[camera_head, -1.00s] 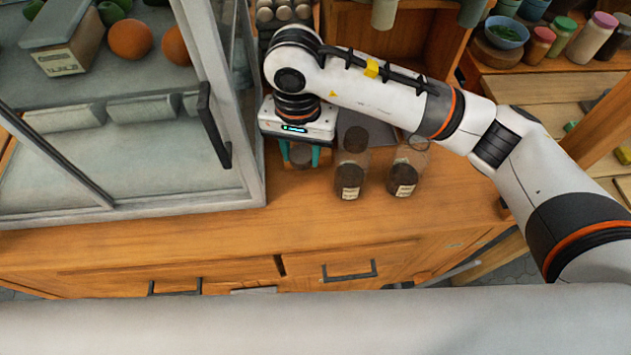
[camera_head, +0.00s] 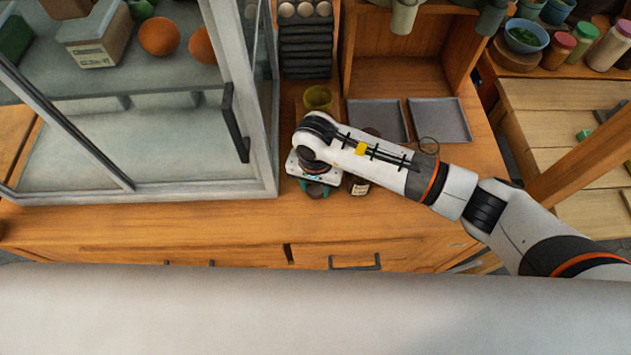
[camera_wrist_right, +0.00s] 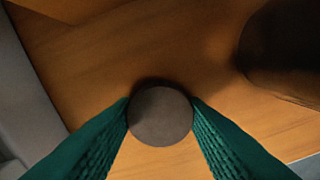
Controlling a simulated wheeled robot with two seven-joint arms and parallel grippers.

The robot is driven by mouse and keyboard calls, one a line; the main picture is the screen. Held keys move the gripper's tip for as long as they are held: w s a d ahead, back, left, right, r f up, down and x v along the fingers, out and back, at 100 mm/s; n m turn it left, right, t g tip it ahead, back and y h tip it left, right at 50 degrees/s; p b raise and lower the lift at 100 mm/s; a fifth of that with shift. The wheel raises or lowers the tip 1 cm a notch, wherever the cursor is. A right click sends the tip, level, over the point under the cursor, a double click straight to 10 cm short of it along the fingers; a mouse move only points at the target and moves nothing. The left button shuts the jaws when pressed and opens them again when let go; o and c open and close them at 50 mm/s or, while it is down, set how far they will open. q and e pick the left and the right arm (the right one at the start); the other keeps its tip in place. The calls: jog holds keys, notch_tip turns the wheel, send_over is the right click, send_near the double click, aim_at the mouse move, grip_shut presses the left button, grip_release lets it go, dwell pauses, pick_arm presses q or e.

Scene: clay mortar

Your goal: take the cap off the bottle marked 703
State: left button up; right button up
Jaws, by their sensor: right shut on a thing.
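My right gripper (camera_head: 315,189) points down at the cabinet top, close to the glass case. In the right wrist view its green fingers press on both sides of a round brown cap (camera_wrist_right: 160,117). The bottle under this cap is hidden, so I cannot read its number. A second brown bottle (camera_head: 358,186) with a pale label stands just right of the gripper in the head view, partly behind my arm; its label is too small to read. A dark blurred round shape (camera_wrist_right: 285,50) shows at the upper right of the wrist view. My left gripper is not in view.
The glass case (camera_head: 238,125) stands close on the left. Behind my arm lie two grey trays (camera_head: 440,118), and a yellow-green cup (camera_head: 318,98) stands near them. The wooden cabinet top (camera_head: 130,222) is clear in front.

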aim_at(315, 188)
jog(key=shift+f+b, duration=0.15)
jog(key=shift+b, duration=0.15)
jog(key=o, duration=1.1)
jog(key=shift+r+p, duration=0.25)
jog(key=shift+p, duration=0.05)
jog(key=shift+w+r, duration=0.1)
jog(key=shift+r, duration=0.15)
notch_tip(315, 188, up, 11)
jog(key=b, duration=0.3)
jog(key=shift+r, duration=0.2)
